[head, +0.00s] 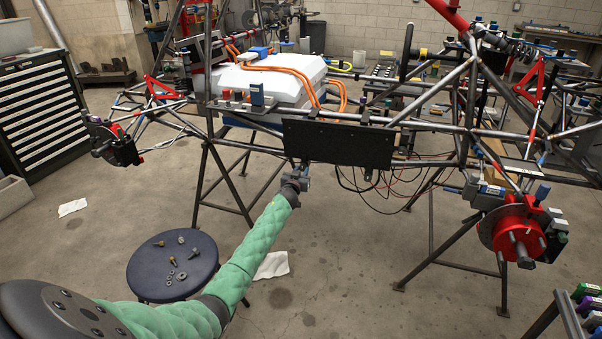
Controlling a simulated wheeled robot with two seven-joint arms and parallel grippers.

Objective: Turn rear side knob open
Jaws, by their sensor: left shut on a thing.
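My left gripper (303,171) is at the end of the green-sleeved arm, just below the lower left edge of a black side panel (338,143) on the tube chassis. It is shut on a small part there, which appears to be the rear side knob. The fingers and wrist hide most of the knob, so its turn angle cannot be read. A small dark fitting (369,175) shows under the panel further right. My right gripper is not in view.
The tube chassis rests on dark stands (432,262). Loose wires (385,190) hang below the panel. A round stool (173,265) with several small metal parts stands left of my arm. A red hub (512,230) sits at the right. The floor before the panel is mostly clear.

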